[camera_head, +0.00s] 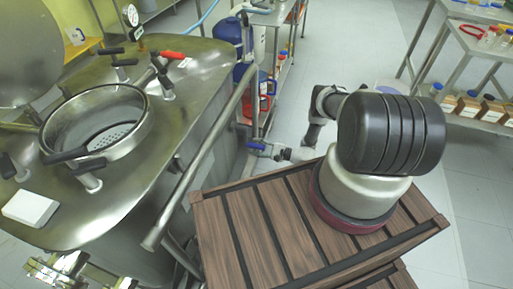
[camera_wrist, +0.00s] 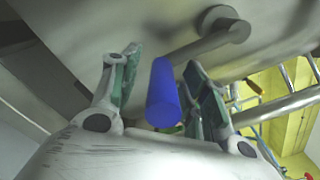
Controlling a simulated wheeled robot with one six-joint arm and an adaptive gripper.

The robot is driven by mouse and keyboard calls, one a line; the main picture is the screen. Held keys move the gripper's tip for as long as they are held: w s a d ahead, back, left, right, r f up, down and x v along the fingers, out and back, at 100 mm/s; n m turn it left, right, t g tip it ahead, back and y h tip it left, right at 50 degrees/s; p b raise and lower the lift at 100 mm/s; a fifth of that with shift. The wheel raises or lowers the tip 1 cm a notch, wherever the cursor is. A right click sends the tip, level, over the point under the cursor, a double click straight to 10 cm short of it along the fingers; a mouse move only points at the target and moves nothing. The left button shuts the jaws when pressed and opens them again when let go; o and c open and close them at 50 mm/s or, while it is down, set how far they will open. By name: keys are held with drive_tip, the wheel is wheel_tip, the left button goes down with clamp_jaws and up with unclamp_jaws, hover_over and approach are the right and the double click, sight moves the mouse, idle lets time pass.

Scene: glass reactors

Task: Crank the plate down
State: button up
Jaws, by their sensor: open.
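The crank's blue handle (camera_wrist: 163,95) shows large in the wrist view, with its rounded end towards the camera. A grey metal crank arm (camera_wrist: 208,44) runs beside it to a round hub on the metal wall. My gripper (camera_wrist: 162,62) is open, with one green-padded finger on each side of the blue handle. I cannot tell whether either finger touches it. A perforated plate (camera_head: 110,136) lies inside the round open port. I cannot tell whether the crank moves it.
The steel reactor (camera_head: 190,75) fills the left, with a slanting metal rail (camera_head: 205,160) near my gripper. A slatted wooden platform (camera_head: 260,225) is in front. A blue cylinder (camera_head: 229,32) stands behind.

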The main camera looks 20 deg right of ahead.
drive_tip(key=v, duration=1.2)
